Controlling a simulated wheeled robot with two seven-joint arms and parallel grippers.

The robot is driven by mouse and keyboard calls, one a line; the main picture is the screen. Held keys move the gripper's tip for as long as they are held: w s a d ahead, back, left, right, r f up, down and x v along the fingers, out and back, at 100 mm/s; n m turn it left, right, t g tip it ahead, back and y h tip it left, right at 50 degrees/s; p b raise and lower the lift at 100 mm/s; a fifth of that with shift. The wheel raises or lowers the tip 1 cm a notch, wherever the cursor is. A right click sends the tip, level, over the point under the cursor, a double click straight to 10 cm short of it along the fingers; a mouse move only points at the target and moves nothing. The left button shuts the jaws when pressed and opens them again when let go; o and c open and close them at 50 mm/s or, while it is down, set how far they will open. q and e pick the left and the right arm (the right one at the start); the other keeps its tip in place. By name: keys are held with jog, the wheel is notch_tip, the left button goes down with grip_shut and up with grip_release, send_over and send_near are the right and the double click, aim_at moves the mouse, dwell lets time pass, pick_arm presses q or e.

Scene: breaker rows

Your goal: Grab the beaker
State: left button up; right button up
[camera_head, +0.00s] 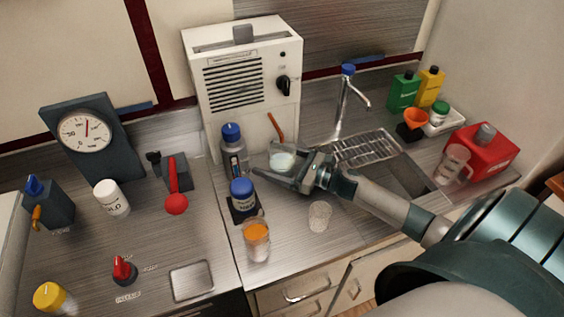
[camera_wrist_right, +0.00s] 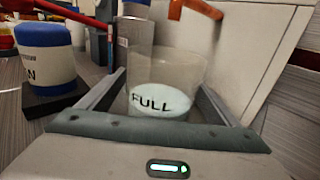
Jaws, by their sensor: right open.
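A clear beaker (camera_head: 282,158) with pale liquid stands on the counter in front of the white machine. In the right wrist view the beaker (camera_wrist_right: 168,88) is marked "FULL" and sits upright between the two fingers. My right gripper (camera_head: 277,177) reaches in from the right and is open, with its fingers on either side of the beaker. I cannot tell whether either finger touches it. The beaker's base is partly hidden by the gripper. My left gripper is not in view.
A blue-capped jar (camera_head: 243,198) and a blue-capped bottle (camera_head: 233,148) stand close left of the beaker. An orange-topped glass (camera_head: 257,240) and an empty glass (camera_head: 320,215) stand nearer the front. The white machine (camera_head: 243,85) is behind, and a sink rack (camera_head: 362,148) is at right.

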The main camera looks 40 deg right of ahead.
dwell(0.3)
jog(key=c, duration=1.3)
pick_arm(q)
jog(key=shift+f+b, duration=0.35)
jog(key=shift+b, duration=0.05)
pick_arm(e)
jog(key=shift+r, duration=0.4)
jog(key=shift+r, duration=0.15)
jog(key=shift+b+v, duration=0.75)
jog(key=shift+v, duration=0.95)
jog(key=b+v, duration=0.1)
jog(key=v, duration=0.3)
jog(key=shift+s+d+b, duration=0.1)
jog(key=shift+s+b, duration=0.05)
jog(key=shift+b, duration=0.2)
notch_tip(320, 180, up, 9)
jog(key=b, duration=0.1)
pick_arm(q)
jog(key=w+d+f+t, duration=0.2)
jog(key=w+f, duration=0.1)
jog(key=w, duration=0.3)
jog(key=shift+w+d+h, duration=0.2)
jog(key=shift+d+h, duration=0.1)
pick_arm(e)
notch_tip(320, 180, up, 5)
send_over(295, 165)
jog(key=shift+s+d, duration=0.2)
jog(key=shift+s, duration=0.2)
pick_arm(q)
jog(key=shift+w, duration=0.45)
